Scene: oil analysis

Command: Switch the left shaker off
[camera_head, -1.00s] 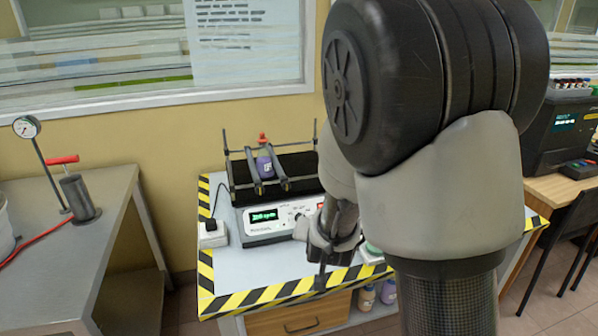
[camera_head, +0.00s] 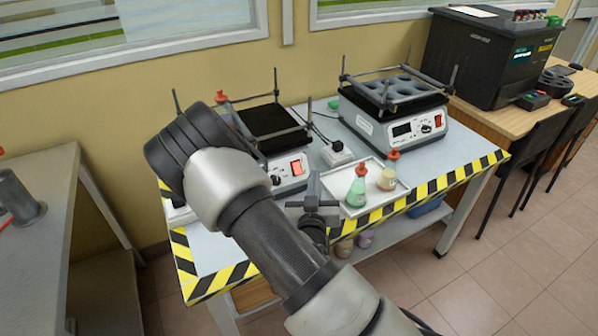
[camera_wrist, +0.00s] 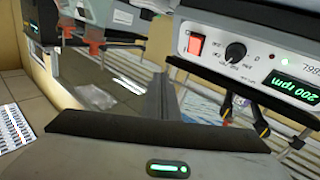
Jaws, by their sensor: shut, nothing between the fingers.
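The left shaker (camera_head: 270,122) stands on the bench, partly hidden behind my arm. Its red switch (camera_head: 297,168) is at the right end of its white front panel. In the wrist view the panel appears turned over, with the red switch (camera_wrist: 196,45), a black knob (camera_wrist: 236,52) and a lit green display (camera_wrist: 290,88) reading 200 rpm. My gripper (camera_head: 313,182) is shut and empty, in front of the panel and slightly right of the switch, apart from it. Its closed fingers (camera_wrist: 162,95) also show in the wrist view, below and left of the switch.
A white tray (camera_head: 398,199) holds a green flask (camera_head: 357,187) and an amber flask (camera_head: 388,172), close to the right of my gripper. The right shaker (camera_head: 370,125) stands behind the tray with a dark display. A power socket block (camera_head: 337,154) sits between the shakers.

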